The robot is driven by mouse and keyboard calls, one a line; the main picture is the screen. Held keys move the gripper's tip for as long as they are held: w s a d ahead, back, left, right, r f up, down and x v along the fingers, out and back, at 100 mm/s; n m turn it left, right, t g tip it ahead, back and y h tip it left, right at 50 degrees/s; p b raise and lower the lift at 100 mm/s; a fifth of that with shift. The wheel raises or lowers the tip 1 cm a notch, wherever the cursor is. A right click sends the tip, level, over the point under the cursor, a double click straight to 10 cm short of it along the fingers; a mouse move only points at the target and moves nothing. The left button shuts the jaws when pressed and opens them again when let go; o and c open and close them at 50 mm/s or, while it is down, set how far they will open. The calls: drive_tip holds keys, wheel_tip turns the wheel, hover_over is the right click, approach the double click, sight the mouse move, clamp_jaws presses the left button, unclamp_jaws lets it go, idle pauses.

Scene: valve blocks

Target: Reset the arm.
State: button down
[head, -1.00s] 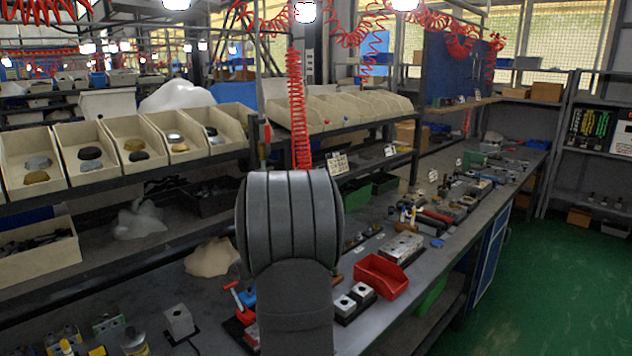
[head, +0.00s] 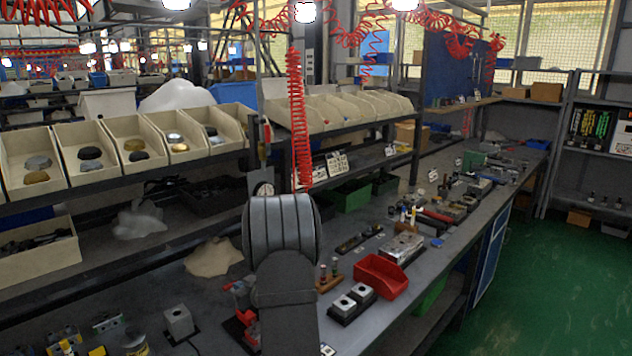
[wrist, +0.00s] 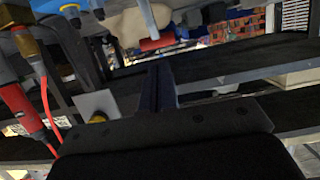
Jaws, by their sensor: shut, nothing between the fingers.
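My gripper (wrist: 158,88) shows in the wrist view with its two dark fingers pressed together, empty. Beyond the fingertips lie a red cylinder-like piece (wrist: 157,43) and a tan surface. In the head view my grey arm link stands in the middle foreground and hides my gripper. Metal blocks (head: 352,301) sit on a black base on the bench, right of my arm. A single grey block (head: 179,321) stands on the bench at the left.
A red bin (head: 381,276) stands on the bench (head: 440,258) right of my arm. Parts bins (head: 90,153) line the shelf at left. A red coiled hose (head: 299,120) hangs behind my arm. Green floor (head: 560,270) is clear at right.

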drive_tip(key=shift+s+d+f, duration=0.15)
drive_tip(key=shift+s+d, duration=0.6)
drive_tip(key=shift+d, duration=0.05)
drive_tip(key=shift+s+f, duration=0.15)
drive_tip(key=s+d+t+y, duration=0.2)
drive_tip(key=s+d, duration=0.9)
drive_tip(key=shift+d, duration=0.15)
